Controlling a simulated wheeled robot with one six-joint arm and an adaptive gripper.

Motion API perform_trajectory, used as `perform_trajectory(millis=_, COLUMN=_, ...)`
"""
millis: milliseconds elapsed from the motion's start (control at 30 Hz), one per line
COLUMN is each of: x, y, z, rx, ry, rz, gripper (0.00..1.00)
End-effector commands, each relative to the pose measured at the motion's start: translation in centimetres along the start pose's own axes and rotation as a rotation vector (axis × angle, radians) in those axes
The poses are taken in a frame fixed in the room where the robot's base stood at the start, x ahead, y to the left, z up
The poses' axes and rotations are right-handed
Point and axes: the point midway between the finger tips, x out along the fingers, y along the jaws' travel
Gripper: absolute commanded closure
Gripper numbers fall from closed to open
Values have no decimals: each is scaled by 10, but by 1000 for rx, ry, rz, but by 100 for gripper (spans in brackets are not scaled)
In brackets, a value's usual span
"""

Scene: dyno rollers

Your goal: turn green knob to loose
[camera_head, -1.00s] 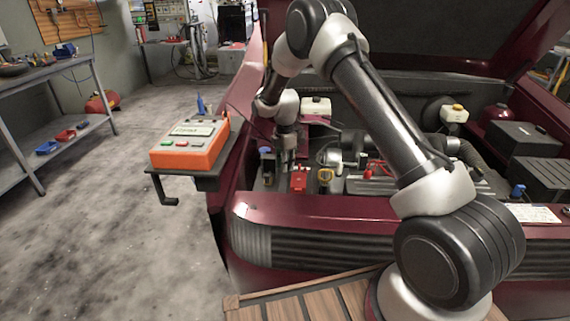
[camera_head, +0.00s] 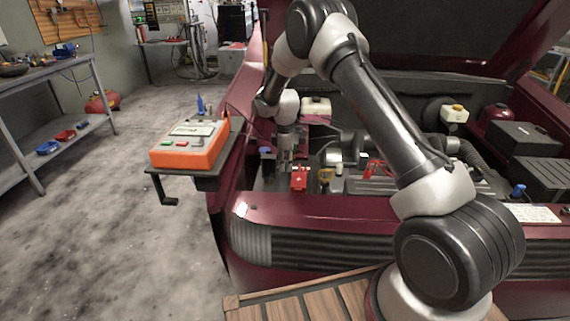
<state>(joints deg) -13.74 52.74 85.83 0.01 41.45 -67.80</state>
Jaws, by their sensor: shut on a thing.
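My gripper (camera_head: 285,163) points down into the front left of the open engine bay, just left of and behind a small red part (camera_head: 299,180). Its fingers are small and dark here. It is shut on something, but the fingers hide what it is. I cannot make out a green knob anywhere in the engine bay; one may be hidden at the fingers. The only clear green is a small green button (camera_head: 167,143) on the orange box.
The orange box (camera_head: 205,156) rests on a small shelf with a crank at the car's left side. The car's front edge (camera_head: 350,207) runs below the gripper.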

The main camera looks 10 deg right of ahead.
Motion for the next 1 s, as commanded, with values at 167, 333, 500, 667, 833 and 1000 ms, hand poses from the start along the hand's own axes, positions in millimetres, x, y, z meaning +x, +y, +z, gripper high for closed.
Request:
perform_trajectory(millis=167, x=0, y=0, z=0, rx=82, ry=0, rz=1, gripper=100)
perform_trajectory(millis=333, x=0, y=0, z=0, rx=128, ry=0, rz=1, gripper=100)
perform_trajectory(millis=500, x=0, y=0, z=0, rx=144, ry=0, rz=1, gripper=100)
perform_trajectory(millis=667, x=0, y=0, z=0, rx=144, ry=0, rz=1, gripper=100)
perform_trajectory(millis=833, x=0, y=0, z=0, rx=144, ry=1, rz=1, gripper=74)
perform_trajectory(millis=1000, x=0, y=0, z=0, rx=143, ry=0, rz=1, gripper=54)
